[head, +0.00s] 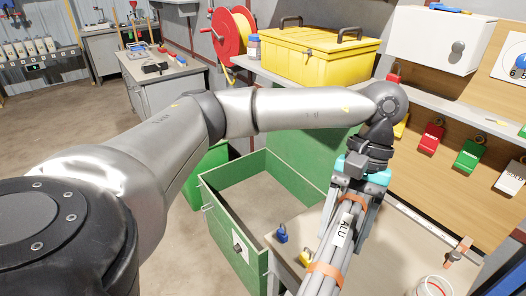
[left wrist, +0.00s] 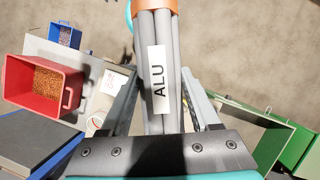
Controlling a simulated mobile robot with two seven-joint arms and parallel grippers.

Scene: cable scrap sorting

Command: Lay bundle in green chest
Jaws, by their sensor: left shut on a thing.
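The bundle (head: 324,274) is several grey cables held by orange bands, with a white label reading ALU. My left gripper (head: 350,205) is shut on it, and the bundle hangs tilted, running down to the picture's lower edge. The bundle also fills the middle of the left wrist view (left wrist: 142,60). The green chest (head: 222,222) stands open on the floor, left of my left gripper, with its raised lid behind. Its visible floor looks bare; my arm and the workbench hide parts of it. It also shows at the right of the left wrist view (left wrist: 247,112). My right gripper is not in view.
A bench corner (head: 290,276) with a blue padlock (head: 281,235) and a yellow padlock (head: 306,258) lies between bundle and chest. A closed yellow chest (head: 310,60) stands on the shelf behind. The left wrist view shows a red bin (left wrist: 70,92) of copper-coloured bits.

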